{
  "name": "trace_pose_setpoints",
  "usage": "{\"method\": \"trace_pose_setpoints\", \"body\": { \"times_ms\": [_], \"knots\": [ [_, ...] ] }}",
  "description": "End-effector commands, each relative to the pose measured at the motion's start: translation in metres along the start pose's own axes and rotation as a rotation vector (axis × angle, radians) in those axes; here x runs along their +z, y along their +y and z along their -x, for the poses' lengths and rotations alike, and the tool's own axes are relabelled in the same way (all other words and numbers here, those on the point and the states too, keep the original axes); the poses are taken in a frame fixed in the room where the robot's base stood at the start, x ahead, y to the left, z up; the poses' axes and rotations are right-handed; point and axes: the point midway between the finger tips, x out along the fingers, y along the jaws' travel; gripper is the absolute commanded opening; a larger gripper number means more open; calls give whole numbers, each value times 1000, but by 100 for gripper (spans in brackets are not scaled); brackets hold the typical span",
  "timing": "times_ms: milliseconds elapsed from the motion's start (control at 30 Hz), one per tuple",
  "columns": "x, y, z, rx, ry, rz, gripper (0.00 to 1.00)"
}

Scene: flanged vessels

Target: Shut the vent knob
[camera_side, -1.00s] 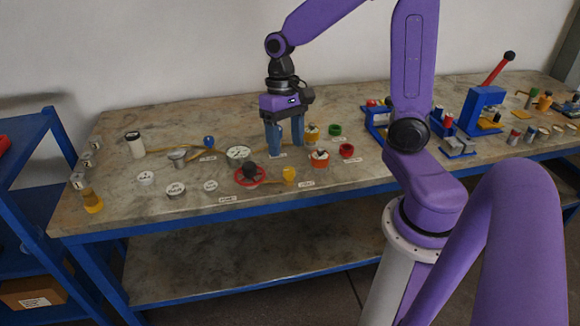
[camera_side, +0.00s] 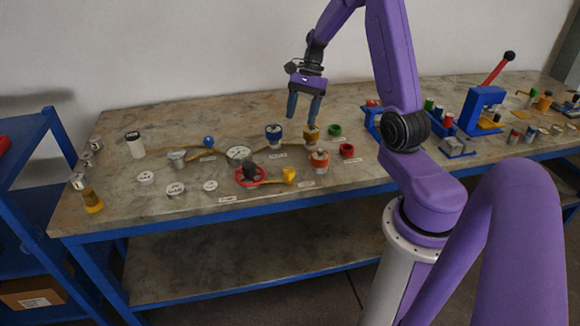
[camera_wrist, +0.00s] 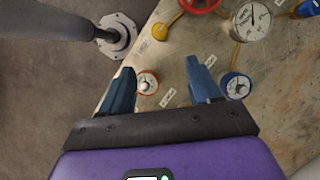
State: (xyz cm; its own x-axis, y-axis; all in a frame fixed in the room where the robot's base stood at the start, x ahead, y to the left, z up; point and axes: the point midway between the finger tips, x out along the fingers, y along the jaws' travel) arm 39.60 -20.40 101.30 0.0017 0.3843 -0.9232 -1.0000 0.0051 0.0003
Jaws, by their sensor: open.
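My gripper (camera_side: 304,112) is open and empty in the air above the back of the bench, with its fingers pointing down. A knob on a yellow base (camera_side: 311,138) stands just below its right finger. A knob on a blue base (camera_side: 273,137) is to the left and a knob on an orange-red base (camera_side: 319,162) is nearer the front. In the wrist view the orange-red knob (camera_wrist: 147,83) shows between my fingers (camera_wrist: 160,72), and the blue knob (camera_wrist: 236,86) lies right of them. The tags are too small to read, so I cannot tell which knob is the vent.
A red handwheel (camera_side: 250,175), a round gauge (camera_side: 238,154) and a yellow fitting (camera_side: 289,174) stand to the left. Green (camera_side: 335,130) and red (camera_side: 347,151) rings lie to the right. A blue press (camera_side: 484,110) stands further right.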

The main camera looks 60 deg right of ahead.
Motion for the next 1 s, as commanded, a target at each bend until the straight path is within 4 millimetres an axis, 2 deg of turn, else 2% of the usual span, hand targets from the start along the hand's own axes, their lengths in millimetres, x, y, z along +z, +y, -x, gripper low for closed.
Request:
{"method": "trace_pose_setpoints", "body": {
  "times_ms": [700, 1000],
  "knots": [
    [1, 2, -129, 7, -1, 4, 62],
    [0, 1, -161, 3, 0, 4, 62]
  ]
}}
